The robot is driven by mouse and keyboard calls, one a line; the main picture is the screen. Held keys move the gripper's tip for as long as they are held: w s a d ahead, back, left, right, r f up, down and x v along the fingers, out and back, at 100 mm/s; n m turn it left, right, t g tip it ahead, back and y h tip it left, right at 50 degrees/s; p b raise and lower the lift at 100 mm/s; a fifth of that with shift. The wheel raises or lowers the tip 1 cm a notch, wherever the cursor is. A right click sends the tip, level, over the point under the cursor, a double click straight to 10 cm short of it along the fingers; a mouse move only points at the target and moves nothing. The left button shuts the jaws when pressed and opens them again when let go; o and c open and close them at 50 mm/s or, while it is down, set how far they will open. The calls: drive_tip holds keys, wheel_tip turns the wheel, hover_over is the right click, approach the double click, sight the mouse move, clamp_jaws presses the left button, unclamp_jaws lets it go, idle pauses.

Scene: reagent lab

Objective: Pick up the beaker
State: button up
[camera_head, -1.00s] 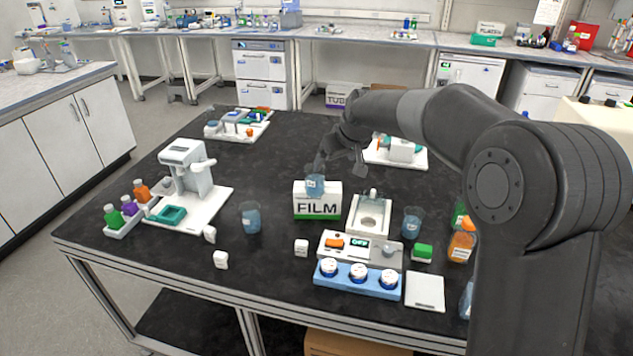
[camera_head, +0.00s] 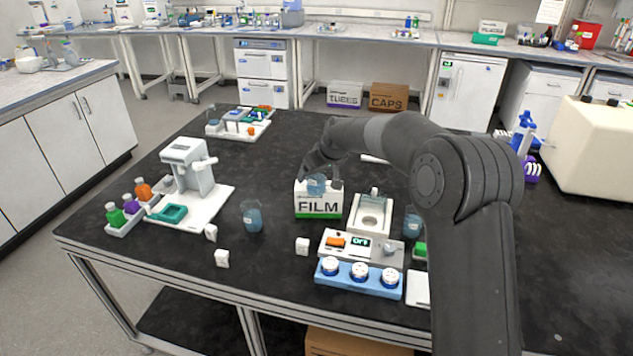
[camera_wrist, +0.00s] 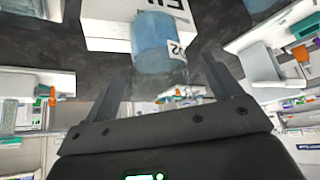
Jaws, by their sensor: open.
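A clear beaker (camera_head: 316,187) with blue liquid and a white label stands on top of the white and green FILM box (camera_head: 318,207) in the head view. In the wrist view the beaker (camera_wrist: 158,45) appears upside down, with the white box (camera_wrist: 106,22) beyond it. My gripper (camera_head: 320,181) is at the beaker, with one finger on each side. In the wrist view my gripper (camera_wrist: 163,72) is open, and gaps show between the fingers and the glass. The far side of the beaker is hidden.
Other blue beakers stand left (camera_head: 251,216) and right (camera_head: 412,223) of the box. A white balance (camera_head: 374,213) is close on the right, with a blue rack of jars (camera_head: 345,281) in front. A white instrument (camera_head: 193,168) stands left. The table behind the box is mostly bare.

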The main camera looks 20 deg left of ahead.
drive_tip(key=shift+w+a+f, duration=0.25)
drive_tip(key=shift+w+f, duration=0.05)
drive_tip(key=shift+f, duration=0.3)
drive_tip(key=shift+c, duration=0.3)
drive_tip(key=c, duration=1.2)
drive_tip(key=shift+r, duration=0.15)
